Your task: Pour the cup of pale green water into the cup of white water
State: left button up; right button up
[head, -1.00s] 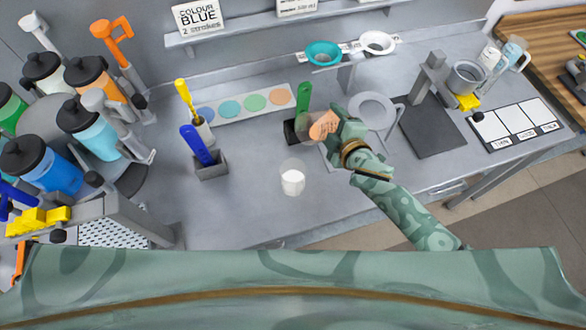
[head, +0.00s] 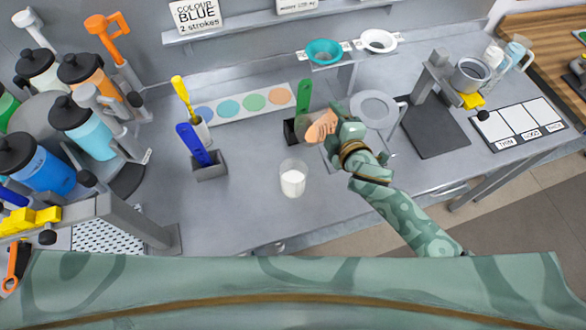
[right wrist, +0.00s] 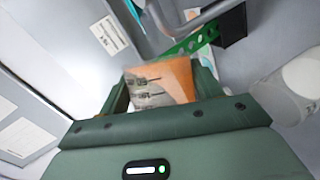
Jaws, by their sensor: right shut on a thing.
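The cup of white water (head: 293,183) stands upright on the grey bench, a clear cup with white liquid in its lower part. It shows also at the right of the right wrist view (right wrist: 299,88). My right gripper (head: 324,128) is behind it and to its right, shut on a clear cup (head: 305,122), apart from the white one. A peach-orange patch shows at the fingers in both views. The held cup's outline is faint. I cannot make out pale green water in it, or its exact tilt. My left gripper is not in view.
A blue-handled tool in a grey holder (head: 208,169) stands left of the white cup. A green tool (head: 303,97) stands in a black holder behind my gripper. Bench front of the white cup is clear.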

jog(key=shift+s+f+b, duration=0.25)
jog(key=shift+f+b, duration=0.1)
jog(key=shift+b, duration=0.15)
jog(key=shift+w+a+f+n+b, duration=0.1)
jog(key=shift+a+f+n+b, duration=0.15)
jog(key=shift+f+b, duration=0.6)
jog(key=shift+s+f+b, duration=0.2)
jog(key=shift+s+b, duration=0.1)
jog(key=shift+b, duration=0.1)
jog(key=shift+f, duration=0.15)
jog(key=shift+w+a+f+b, duration=0.15)
jog(key=shift+w+f+b, duration=0.1)
jog(key=shift+b, duration=0.2)
jog(key=shift+s+f+n+t+b, duration=0.2)
jog(key=shift+s+n+t+b, duration=0.1)
jog(key=shift+s+b, duration=0.1)
jog(key=shift+w+a+f+n+t+b, duration=0.15)
jog(key=shift+f+n+b, duration=0.1)
jog(key=shift+f+b, duration=0.3)
jog(key=shift+s+a+f+n+t+b, duration=0.1)
jog(key=shift+f+n+t+b, duration=0.15)
jog(key=shift+b, duration=0.45)
